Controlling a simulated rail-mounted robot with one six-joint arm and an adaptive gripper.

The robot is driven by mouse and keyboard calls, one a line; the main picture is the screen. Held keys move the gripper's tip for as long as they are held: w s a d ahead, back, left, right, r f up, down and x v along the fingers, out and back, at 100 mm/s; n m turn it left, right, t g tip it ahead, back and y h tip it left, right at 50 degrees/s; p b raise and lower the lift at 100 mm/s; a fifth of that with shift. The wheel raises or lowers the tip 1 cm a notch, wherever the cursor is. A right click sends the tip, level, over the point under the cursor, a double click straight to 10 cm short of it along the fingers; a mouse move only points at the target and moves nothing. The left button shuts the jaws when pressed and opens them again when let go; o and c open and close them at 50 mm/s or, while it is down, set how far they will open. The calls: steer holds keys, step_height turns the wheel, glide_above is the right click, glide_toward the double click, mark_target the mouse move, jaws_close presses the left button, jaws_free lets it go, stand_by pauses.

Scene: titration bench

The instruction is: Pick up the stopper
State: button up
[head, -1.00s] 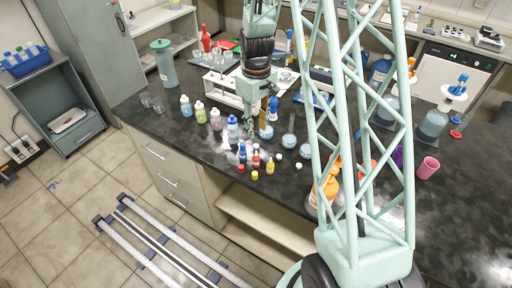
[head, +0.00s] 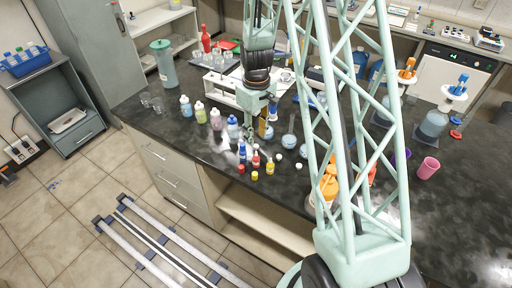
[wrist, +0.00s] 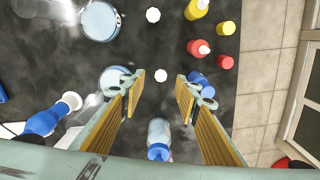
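Two small white round pieces that look like stoppers lie on the dark bench. In the wrist view one stopper (wrist: 161,75) shows between and just beyond my fingertips, and the other white piece (wrist: 153,15) lies farther up. The head view shows the white pieces as small dots, one nearer my gripper (head: 278,156) and one to its right (head: 298,167). My gripper (wrist: 157,88) is open, its two padded fingers spread wide with nothing held. In the head view my gripper (head: 257,128) hangs over the bench behind the small bottles. Its height above the stopper is hard to tell.
A clear bottle with a blue cap (wrist: 159,150) stands between the fingers' bases in the wrist view. A blue-capped bottle (wrist: 201,80) is close by the right finger, and a round flask (wrist: 114,77) by the left. Red bottles (wrist: 198,48) and yellow ones (wrist: 197,9) stand nearby.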

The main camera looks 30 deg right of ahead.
mark_target(256, 145)
steer(key=shift+a+f, duration=0.1)
steer(key=shift+f, duration=2.4)
steer(key=shift+c, duration=0.9)
steer(key=c, duration=0.5)
